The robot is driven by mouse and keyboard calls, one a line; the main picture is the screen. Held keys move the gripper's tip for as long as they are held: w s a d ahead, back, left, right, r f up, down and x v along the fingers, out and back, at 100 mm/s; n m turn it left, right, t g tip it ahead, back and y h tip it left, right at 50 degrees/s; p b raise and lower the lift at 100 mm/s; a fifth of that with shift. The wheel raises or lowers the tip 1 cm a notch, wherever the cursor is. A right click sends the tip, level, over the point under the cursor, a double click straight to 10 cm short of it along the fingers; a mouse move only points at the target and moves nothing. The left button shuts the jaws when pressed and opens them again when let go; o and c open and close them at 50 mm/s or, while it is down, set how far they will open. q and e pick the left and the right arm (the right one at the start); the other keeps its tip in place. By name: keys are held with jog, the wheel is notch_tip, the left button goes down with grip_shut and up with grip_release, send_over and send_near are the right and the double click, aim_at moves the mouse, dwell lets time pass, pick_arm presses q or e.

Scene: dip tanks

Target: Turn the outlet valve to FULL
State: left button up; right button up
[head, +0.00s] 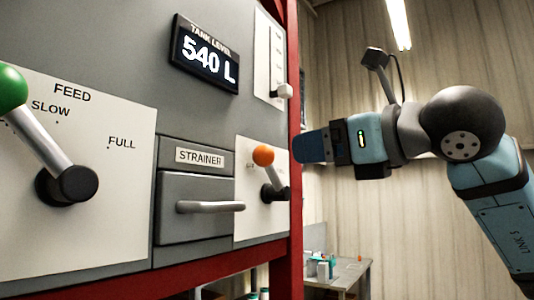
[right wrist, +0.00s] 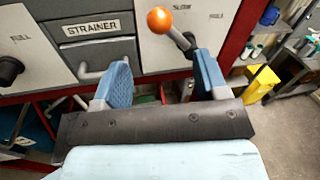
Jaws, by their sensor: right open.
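The valve lever with an orange knob (head: 263,155) is on the right-hand white panel of the tank front. Its shaft tilts up and to the left from a dark hub (head: 273,192). In the right wrist view the orange knob (right wrist: 160,20) shows beyond my fingertips, with SLOW and FULL labels to its right. No OUTLET title is readable. My right gripper (head: 308,148) is just right of the knob in the head view. In the right wrist view it (right wrist: 161,57) is open and empty, its blue fingers apart, and I see no contact. My left gripper is not in view.
A green-knobbed FEED lever (head: 45,150) is on the left panel. A STRAINER drawer (head: 190,215) with a protruding handle (head: 210,207) sits between the panels. The display (head: 205,55) reads 540 L. A red post (head: 293,230) edges the tank. A yellow bin (right wrist: 261,83) stands at right.

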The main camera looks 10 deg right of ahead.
aim_at(273, 155)
jog(key=p+x, duration=0.2)
jog(key=x, duration=0.9)
jog(key=shift+w+p, duration=0.1)
jog(key=shift+p, duration=0.3)
